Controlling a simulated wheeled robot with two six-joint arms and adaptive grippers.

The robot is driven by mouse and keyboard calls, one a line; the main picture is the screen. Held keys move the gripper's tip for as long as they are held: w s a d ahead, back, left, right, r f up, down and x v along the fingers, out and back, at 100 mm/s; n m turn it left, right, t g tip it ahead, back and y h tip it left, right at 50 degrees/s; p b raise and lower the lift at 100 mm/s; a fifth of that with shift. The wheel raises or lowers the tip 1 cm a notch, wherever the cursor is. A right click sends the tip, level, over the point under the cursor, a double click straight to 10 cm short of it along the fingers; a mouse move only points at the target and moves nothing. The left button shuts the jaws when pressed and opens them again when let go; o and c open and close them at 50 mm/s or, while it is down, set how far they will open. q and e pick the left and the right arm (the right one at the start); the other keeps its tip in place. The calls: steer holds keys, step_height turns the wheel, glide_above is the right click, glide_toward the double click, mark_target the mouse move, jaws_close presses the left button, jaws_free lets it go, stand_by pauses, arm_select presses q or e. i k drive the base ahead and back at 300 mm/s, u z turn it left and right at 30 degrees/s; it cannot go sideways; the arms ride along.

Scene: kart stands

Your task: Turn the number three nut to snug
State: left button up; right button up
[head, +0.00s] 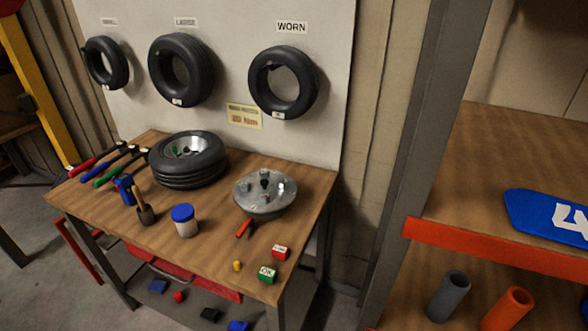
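The wheel hub (264,193), a round silver disc with several studs or nuts standing up from it, sits at the right of the wooden workbench. The nuts are too small for me to read any number, so I cannot tell which is number three. A tool with a red-orange handle (244,228) lies at the hub's front edge; its far end is not clear. Other hand tools with red, blue and green handles (108,173) lie at the bench's left end. Neither of my grippers is in the head view.
A tyre on a rim (188,160) lies on the workbench (205,253). Tyres hang on the white board (225,50). A shelf unit (470,245) stands right.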

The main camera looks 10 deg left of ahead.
mark_target(263, 173)
steer(key=k, duration=0.5)
steer(key=u, duration=1.5)
steer(key=i, duration=0.95)
steer(key=z, duration=1.35)
